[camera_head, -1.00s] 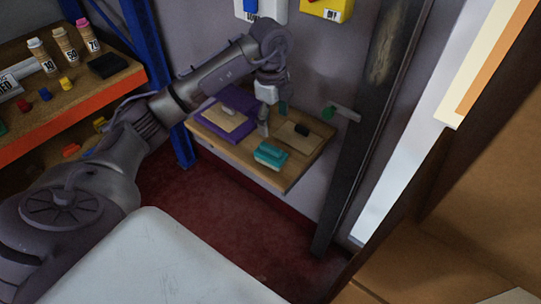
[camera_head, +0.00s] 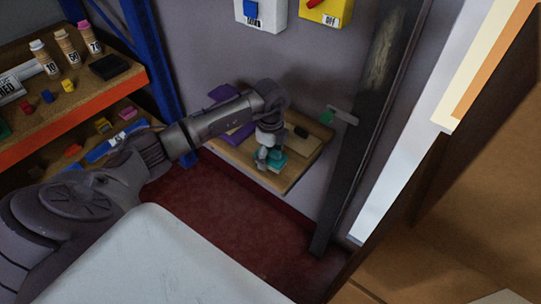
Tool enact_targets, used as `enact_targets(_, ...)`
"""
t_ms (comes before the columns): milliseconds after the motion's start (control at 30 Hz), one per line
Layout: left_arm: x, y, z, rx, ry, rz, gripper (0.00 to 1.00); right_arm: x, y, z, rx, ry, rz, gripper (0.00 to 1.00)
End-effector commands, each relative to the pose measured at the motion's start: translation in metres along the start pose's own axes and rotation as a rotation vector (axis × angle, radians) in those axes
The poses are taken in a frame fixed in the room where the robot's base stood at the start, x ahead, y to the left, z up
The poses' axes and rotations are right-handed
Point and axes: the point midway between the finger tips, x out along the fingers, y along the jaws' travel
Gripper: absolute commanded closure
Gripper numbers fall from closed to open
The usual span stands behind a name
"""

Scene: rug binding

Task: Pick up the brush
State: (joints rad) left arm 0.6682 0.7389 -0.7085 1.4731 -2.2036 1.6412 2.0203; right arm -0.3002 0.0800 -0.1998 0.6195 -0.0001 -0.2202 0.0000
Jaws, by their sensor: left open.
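A small wooden wall shelf (camera_head: 300,176) holds a teal block-like object (camera_head: 279,162), which may be the brush; its details are too small to tell. My left gripper (camera_head: 266,163) is open, pointing down right at the teal object and covering its left part. I cannot tell whether the fingers touch it. A small black block (camera_head: 301,131) on a tan piece lies behind it on the shelf. A purple item (camera_head: 222,94) on the shelf's left is mostly hidden by my arm. My right gripper is not in view.
A dark post (camera_head: 362,140) stands right of the shelf, with a green-tipped bracket (camera_head: 327,117) near it. An orange-edged rack (camera_head: 75,122) with bottles and small blocks stands at the left. Switch boxes (camera_head: 262,14) hang above. The red floor below is clear.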

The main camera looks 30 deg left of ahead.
Motion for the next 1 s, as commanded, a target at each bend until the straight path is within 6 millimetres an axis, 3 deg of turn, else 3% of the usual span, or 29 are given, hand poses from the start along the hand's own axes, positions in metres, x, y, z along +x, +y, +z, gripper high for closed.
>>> enact_targets(300, 0.0081, 0.0001, 0.0, 0.001, 0.0, -0.001, 0.19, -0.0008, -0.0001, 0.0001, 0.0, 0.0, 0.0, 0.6)
enact_targets(733, 0.0075, -0.0001, 0.0001, 0.001, 0.0, -0.001, 0.89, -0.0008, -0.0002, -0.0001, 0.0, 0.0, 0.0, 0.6)
enact_targets(1000, 0.006, -0.0005, 0.0001, 0.001, 0.001, -0.003, 0.89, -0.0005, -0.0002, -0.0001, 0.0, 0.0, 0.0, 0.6)
